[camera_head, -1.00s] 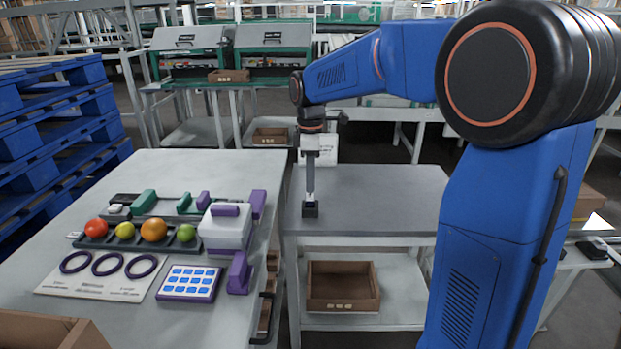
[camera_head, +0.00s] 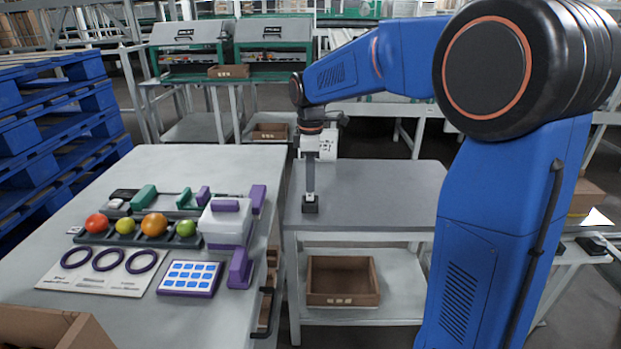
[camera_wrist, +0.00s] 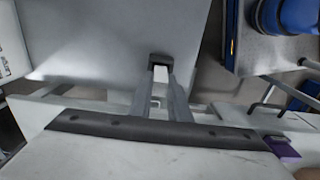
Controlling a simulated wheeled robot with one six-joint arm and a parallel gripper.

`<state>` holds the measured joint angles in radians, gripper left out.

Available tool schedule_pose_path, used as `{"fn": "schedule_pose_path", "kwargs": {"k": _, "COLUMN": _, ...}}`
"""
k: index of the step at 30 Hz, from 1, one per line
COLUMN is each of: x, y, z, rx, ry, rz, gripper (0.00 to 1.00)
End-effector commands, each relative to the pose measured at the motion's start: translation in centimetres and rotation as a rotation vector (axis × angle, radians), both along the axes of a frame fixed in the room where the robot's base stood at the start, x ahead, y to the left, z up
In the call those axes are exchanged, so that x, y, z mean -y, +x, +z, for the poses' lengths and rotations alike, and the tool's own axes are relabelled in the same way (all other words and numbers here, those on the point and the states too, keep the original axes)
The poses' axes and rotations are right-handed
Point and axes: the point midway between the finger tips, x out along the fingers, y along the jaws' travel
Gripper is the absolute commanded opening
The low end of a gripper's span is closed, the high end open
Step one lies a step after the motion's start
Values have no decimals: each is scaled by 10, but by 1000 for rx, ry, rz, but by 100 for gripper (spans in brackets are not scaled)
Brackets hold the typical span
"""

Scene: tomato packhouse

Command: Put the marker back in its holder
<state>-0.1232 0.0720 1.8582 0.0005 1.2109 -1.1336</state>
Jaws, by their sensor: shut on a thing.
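My gripper (camera_head: 309,186) hangs straight down over the grey side table. Its grey fingers are shut on the marker, and their tips are just above a small dark block-shaped holder (camera_head: 310,204). In the wrist view the gripper (camera_wrist: 161,82) points at the same dark holder (camera_wrist: 160,58). A small whitish patch between the fingertips there seems to be the marker (camera_wrist: 160,75). Most of the marker is hidden by the fingers and the holder. I cannot tell how deep it sits.
The left table (camera_head: 170,168) carries a fruit tray (camera_head: 118,238), purple rings, a blue-tiled pad (camera_head: 190,277) and a white box (camera_head: 226,228). The side table (camera_head: 390,195) is clear around the holder. A brown crate (camera_head: 343,298) stands on its lower shelf.

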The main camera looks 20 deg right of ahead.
Motion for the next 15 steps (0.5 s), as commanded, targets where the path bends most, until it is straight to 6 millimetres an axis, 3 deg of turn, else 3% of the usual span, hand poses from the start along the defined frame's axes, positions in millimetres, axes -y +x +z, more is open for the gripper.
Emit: {"fn": "schedule_pose_path", "kwargs": {"k": 15, "x": 0, "y": 0, "z": -9, "rx": 0, "ry": 0, "rz": 0, "gripper": 0}}
